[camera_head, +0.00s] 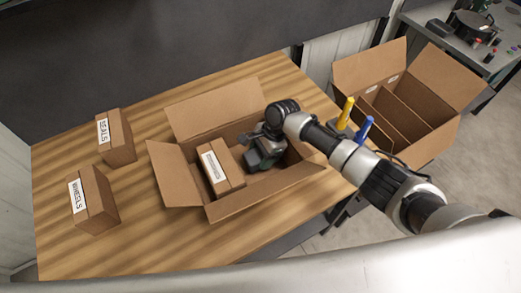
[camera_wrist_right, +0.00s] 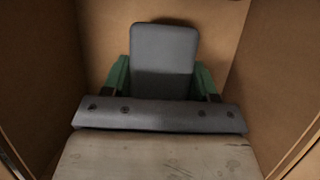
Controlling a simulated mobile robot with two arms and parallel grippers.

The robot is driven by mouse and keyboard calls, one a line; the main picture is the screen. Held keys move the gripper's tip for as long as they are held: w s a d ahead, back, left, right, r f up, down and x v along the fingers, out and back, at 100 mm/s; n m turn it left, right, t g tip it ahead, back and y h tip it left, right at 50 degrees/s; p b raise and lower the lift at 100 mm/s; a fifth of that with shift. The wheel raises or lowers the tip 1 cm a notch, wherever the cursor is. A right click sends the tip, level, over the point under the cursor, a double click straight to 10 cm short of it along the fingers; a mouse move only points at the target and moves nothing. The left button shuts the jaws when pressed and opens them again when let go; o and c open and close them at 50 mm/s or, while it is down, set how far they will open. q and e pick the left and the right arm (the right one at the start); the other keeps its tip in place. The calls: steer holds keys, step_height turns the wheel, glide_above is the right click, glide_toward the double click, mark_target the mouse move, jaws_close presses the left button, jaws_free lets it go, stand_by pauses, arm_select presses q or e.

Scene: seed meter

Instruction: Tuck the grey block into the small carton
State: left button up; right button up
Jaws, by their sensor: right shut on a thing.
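The small carton (camera_head: 262,200) stands open on the wooden table, its flaps folded outward. My right gripper (camera_head: 258,158) reaches down into the right part of this carton. In the right wrist view the green fingers of this gripper (camera_wrist_right: 164,80) are shut on the grey block (camera_wrist_right: 164,50), one on each side. Brown cardboard walls surround the block there. I cannot tell whether the block touches the carton floor. In the head view the block is hard to tell from the gripper. My left gripper is not in view.
A labelled box (camera_head: 222,168) fills the carton's left part, beside my gripper. The SEALS box (camera_head: 118,139) and WHEELS box (camera_head: 98,204) stand on the table's left. A larger divided carton (camera_head: 447,85), open, is beyond the table's right edge, near yellow and blue handles (camera_head: 345,113).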

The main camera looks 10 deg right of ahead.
steer(key=shift+w+d+f, duration=0.15)
steer(key=shift+d+f, duration=0.1)
steer(key=shift+f, duration=0.35)
steer(key=o, duration=1)
steer(key=shift+c, duration=0.2)
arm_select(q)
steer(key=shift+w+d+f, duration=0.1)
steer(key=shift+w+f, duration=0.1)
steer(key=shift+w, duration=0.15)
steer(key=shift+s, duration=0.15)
arm_select(e)
steer(key=shift+a, duration=0.1)
